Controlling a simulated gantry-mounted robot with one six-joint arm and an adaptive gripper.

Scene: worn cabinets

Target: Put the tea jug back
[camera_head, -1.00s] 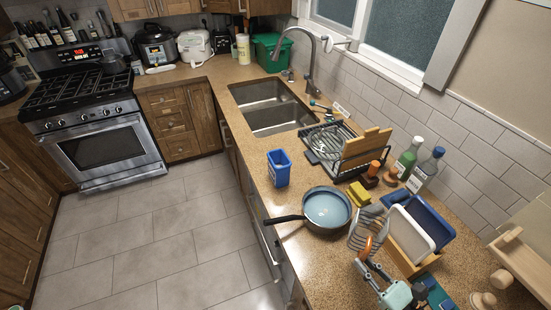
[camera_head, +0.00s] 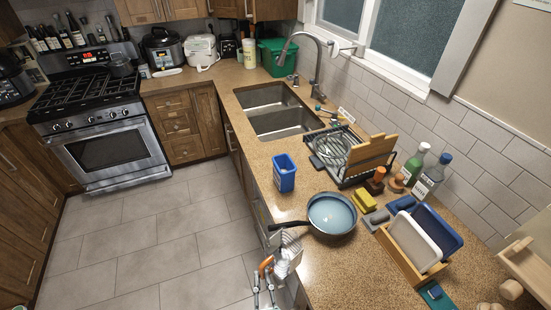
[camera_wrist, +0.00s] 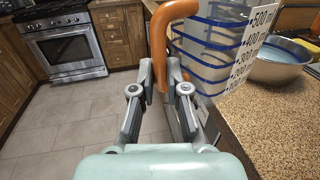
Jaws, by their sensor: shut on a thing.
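The tea jug is clear with blue bands, dark volume marks and an orange handle. It shows at the counter's front edge in the head view (camera_head: 288,252), and at the top right in the wrist view (camera_wrist: 222,48). My gripper (camera_head: 265,286) is shut on the orange handle, which runs down between the fingers (camera_wrist: 160,82) in the wrist view. The jug hangs in the air by the counter edge, with floor and cabinet fronts behind it.
A frying pan (camera_head: 332,212) sits near the counter edge, its handle pointing toward the jug. A blue bin (camera_head: 284,178), dish rack (camera_head: 345,165), yellow sponge (camera_head: 376,201) and wooden rack with trays (camera_head: 398,252) stand on the counter. The stove (camera_head: 106,148) is far left.

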